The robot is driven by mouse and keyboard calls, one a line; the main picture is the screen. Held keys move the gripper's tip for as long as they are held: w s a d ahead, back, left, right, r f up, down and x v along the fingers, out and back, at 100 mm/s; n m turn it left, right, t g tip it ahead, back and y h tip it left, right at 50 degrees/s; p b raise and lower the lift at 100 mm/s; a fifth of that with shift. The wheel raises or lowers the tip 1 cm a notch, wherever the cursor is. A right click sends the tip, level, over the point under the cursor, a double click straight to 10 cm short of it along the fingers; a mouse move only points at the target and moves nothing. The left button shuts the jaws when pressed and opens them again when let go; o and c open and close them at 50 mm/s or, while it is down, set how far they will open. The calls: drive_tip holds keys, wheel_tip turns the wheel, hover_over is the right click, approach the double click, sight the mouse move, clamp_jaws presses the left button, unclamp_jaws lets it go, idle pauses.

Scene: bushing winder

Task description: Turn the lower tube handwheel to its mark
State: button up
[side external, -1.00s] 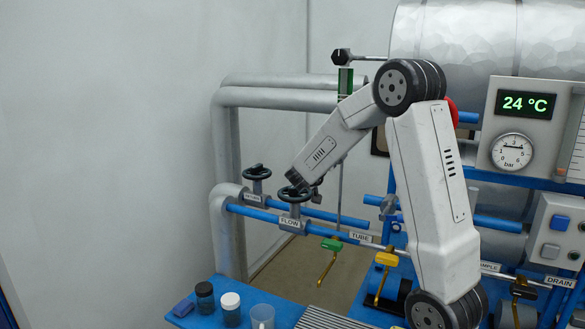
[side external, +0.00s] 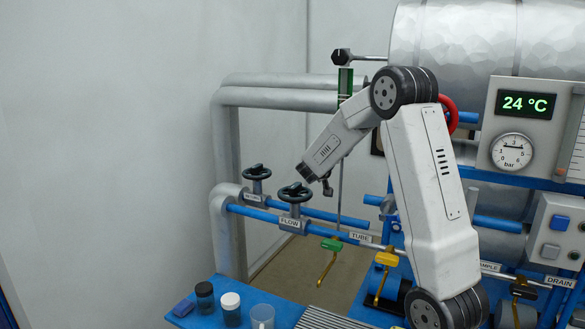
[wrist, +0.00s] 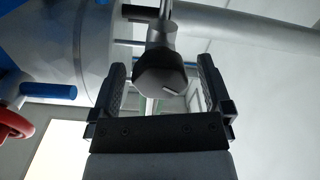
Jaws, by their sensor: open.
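Two black handwheels stand on the blue tubes in the side view. The nearer, lower handwheel (side external: 296,192) sits above the FLOW label; the farther handwheel (side external: 257,172) stands behind it to the left. No mark is legible on either. My gripper (side external: 326,187) shows only as a small dark part, up and right of the nearer handwheel and apart from it in the picture. In the wrist view my gripper (wrist: 162,66) is open. A dark faceted knob (wrist: 160,78) with a pale line shows between the fingers; I cannot tell how deep it lies or whether it touches.
A green lever (side external: 331,244) and a yellow lever (side external: 386,259) hang from the lower pipe. Jars and a clear cup (side external: 262,316) stand on the blue bench. A red ring (side external: 449,114) is behind my arm. Open space lies left of the pipes.

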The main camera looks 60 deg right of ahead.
drive_tip(key=shift+d, duration=1.25)
drive_tip(key=c, duration=1.3)
drive_tip(key=shift+o, duration=0.2)
drive_tip(key=shift+m, duration=3)
drive_tip(key=o, duration=1.3)
drive_tip(key=shift+c, duration=0.2)
